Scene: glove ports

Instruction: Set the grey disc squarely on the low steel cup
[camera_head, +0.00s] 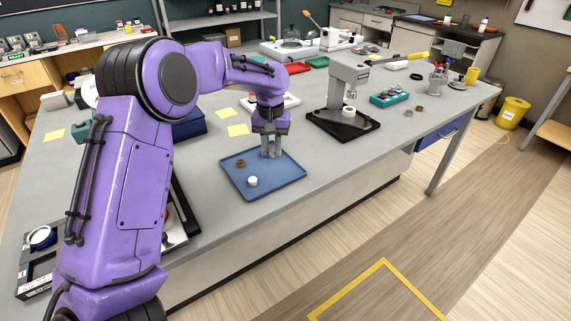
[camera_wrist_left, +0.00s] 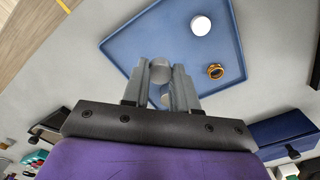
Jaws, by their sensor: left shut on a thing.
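My left gripper (camera_head: 270,153) points down just above the blue tray, near its far right part. In the left wrist view its fingers (camera_wrist_left: 161,70) are closed on a small grey round piece (camera_wrist_left: 160,69), which looks like the grey disc. A second greyish shape shows between the fingers, and I cannot tell what it is. The head view does not show the held piece clearly. I cannot make out the low steel cup for sure in either view. My right gripper is not in view.
The blue tray (camera_head: 272,191) also holds a white round piece (camera_head: 252,181) and a brass-coloured ring (camera_head: 240,163). A press with a black base (camera_head: 325,123) stands to the right. A dark blue box (camera_head: 189,126) is behind my arm.

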